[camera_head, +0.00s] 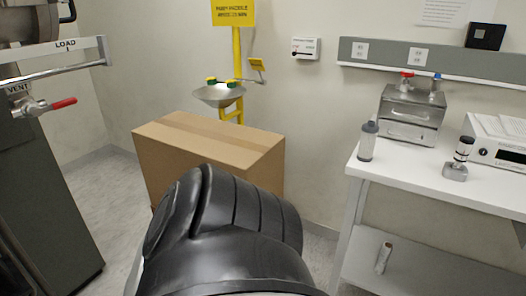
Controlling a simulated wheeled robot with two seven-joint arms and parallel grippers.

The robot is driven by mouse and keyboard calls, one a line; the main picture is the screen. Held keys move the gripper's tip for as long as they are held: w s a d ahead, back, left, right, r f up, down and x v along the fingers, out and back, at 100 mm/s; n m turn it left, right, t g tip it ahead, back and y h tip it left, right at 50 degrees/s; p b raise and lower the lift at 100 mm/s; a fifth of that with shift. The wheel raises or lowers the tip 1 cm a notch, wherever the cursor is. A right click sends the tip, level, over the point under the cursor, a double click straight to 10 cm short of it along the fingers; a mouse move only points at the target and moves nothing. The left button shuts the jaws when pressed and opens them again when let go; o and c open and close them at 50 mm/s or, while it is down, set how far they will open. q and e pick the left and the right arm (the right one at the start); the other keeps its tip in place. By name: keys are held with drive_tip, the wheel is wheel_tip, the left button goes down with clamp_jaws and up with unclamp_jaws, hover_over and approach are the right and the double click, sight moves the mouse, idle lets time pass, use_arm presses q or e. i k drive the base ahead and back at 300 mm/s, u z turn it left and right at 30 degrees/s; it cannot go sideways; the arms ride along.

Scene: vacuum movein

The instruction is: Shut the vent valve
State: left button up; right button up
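The vent valve (32,107) is at the far left, on the front of a dark grey cabinet (45,190), beside a "VENT" label (17,89). It is a small metal valve with a red lever (63,103) that points right and slightly up. I cannot tell from its look whether the valve is open or shut. Neither gripper is in view. A large black ribbed arm link of mine fills the bottom middle, well to the right of the valve and apart from it in the picture.
A bar handle (60,73) marked "LOAD" juts out above the valve. A cardboard box (210,150) stands behind my arm link, before a yellow eyewash station (220,95). A white bench (440,185) with instruments is at right. Grey floor (110,190) shows between cabinet and box.

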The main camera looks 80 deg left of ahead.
sight(36, 111)
drive_tip(key=u, duration=4.65)
